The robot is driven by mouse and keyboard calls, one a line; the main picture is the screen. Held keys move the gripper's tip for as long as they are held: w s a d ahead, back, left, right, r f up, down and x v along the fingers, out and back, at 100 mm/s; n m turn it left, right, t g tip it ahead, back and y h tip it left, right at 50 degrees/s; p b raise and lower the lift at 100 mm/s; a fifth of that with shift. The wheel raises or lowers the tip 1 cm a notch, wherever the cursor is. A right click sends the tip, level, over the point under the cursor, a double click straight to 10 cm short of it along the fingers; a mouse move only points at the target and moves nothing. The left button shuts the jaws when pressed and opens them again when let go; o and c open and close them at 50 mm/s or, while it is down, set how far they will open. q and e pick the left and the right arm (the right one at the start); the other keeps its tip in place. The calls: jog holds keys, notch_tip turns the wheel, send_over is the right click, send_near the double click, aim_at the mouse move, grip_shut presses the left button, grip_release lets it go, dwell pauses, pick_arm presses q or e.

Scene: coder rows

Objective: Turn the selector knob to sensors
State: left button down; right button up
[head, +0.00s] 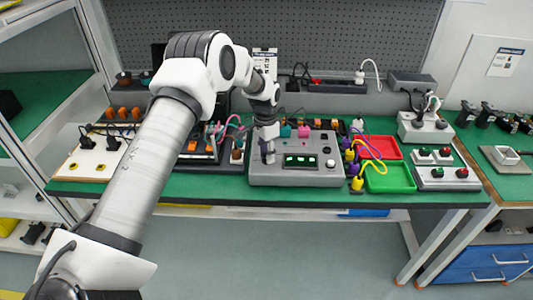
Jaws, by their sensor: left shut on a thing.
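A grey console (297,179) stands on the green bench mat, with small dark-green displays (302,160) in its middle. The selector knob (270,158) is on the left part of its top face. My left gripper (268,150) points down there and is shut on the knob, hiding much of it. The knob's pointer and the position labels are too small to read. My right gripper is not in view.
Coloured cables (371,158) and plugs lie right of the console, beside a red tray (384,147) and a green tray (390,179). A button box (447,178) stands further right. A white panel (97,160) is at the left. The bench's front strip is clear.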

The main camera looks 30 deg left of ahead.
pick_arm(q)
jog(key=shift+s+f+m, duration=0.15)
jog(key=shift+f+m, duration=0.1)
jog(key=shift+m, duration=0.45)
jog(key=shift+d, duration=0.1)
jog(key=c, duration=1.1)
grip_release()
jog(key=o, duration=0.3)
jog(key=shift+w, duration=0.2)
jog(key=shift+r, duration=0.1)
jog(key=r, duration=1.2)
jog(key=shift+w+a, duration=0.25)
